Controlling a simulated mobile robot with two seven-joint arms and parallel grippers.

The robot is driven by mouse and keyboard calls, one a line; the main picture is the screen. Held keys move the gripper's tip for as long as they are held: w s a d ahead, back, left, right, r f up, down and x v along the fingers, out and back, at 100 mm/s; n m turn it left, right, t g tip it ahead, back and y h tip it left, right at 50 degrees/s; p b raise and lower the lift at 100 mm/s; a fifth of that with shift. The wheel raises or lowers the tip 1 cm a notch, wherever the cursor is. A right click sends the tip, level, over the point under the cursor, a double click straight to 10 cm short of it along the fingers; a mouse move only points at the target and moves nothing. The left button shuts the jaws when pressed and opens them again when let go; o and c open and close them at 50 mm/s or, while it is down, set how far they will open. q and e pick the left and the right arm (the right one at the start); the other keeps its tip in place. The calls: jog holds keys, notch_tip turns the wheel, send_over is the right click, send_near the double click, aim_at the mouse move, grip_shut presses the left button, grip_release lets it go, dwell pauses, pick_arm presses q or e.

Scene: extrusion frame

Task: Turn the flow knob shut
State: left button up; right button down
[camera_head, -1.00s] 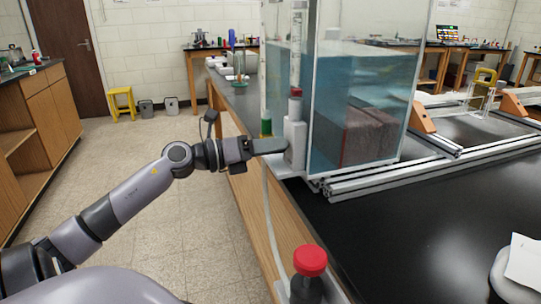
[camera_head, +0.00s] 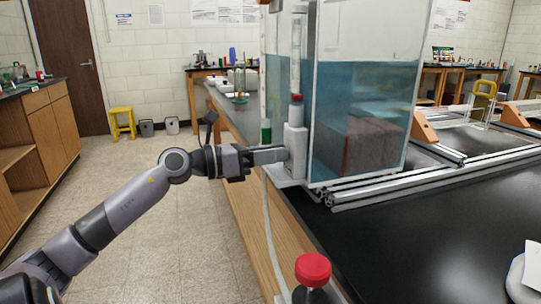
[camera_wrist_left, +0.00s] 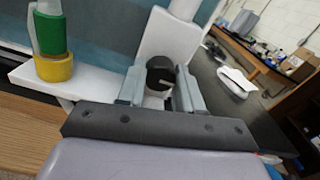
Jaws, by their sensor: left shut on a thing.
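The flow knob (camera_wrist_left: 160,75) is a dark round knob with a pale mark on its face. It sits on a white flow-meter block (camera_head: 296,141) at the near left corner of the water tank. In the left wrist view the knob is between the two fingers of my left gripper (camera_wrist_left: 160,90), which is shut on it. In the head view my left gripper (camera_head: 283,155) reaches the block from the left, and its fingers hide the knob. My right gripper is not in view.
The glass tank (camera_head: 365,95) of blue water stands behind the block. A green-and-yellow fitting (camera_wrist_left: 53,45) is beside the block. The black bench top (camera_head: 440,230) is largely clear on the right.

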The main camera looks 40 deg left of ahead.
pick_arm(q)
jog(key=o, duration=1)
jog(key=shift+o, duration=0.2)
jog(key=shift+s, duration=0.1)
jog(key=v, duration=0.7)
jog(key=shift+b, duration=0.4)
